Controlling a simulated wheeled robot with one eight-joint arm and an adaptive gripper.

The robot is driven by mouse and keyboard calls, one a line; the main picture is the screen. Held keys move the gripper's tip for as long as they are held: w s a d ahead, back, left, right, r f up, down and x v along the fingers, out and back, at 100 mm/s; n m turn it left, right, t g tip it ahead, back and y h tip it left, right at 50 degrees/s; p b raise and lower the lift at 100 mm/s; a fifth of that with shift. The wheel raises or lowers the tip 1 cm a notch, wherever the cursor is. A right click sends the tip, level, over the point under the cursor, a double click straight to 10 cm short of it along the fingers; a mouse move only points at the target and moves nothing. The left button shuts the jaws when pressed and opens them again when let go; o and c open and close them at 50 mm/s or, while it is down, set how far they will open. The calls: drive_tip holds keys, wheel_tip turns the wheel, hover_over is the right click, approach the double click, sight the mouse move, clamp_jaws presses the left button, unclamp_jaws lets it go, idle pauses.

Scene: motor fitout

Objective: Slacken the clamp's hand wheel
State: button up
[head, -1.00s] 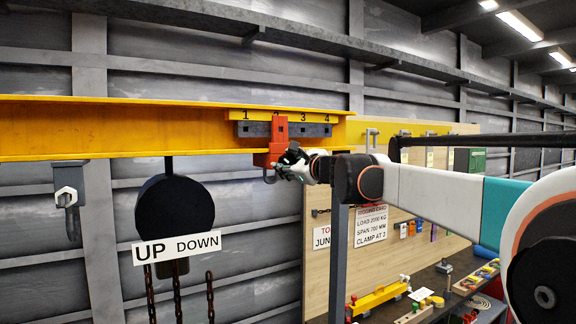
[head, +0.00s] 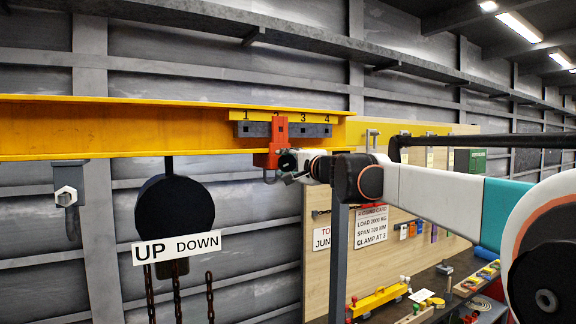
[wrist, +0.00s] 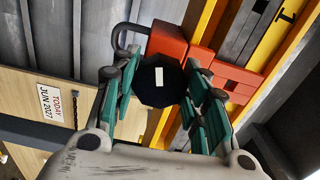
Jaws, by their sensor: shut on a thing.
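The red clamp (head: 278,140) hangs on the yellow beam (head: 110,130), below the number scale between marks 1 and 3. It also shows in the wrist view (wrist: 225,75), with a dark bent hook or loop (wrist: 122,35) beside it. The hand wheel (wrist: 160,88) is a dark many-sided knob with a white mark on its face. My gripper (wrist: 163,80) has its teal fingers on both sides of the wheel and is shut on it. In the head view my gripper (head: 288,165) is at the clamp's lower right side and hides the wheel.
A black round hoist body (head: 175,205) with an UP DOWN sign (head: 177,247) and chains hangs to the left. A wooden board with signs (head: 371,227) stands behind my arm. A bench with tools and a yellow beam model (head: 380,298) is at lower right.

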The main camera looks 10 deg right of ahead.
drive_tip(key=n, duration=0.4)
drive_tip(key=shift+f+n, duration=0.1)
drive_tip(key=shift+n, duration=2)
drive_tip(key=o, duration=1.1)
drive_tip(key=v, duration=1.2)
drive_tip(key=shift+s, duration=0.1)
drive_tip(key=shift+a, duration=0.1)
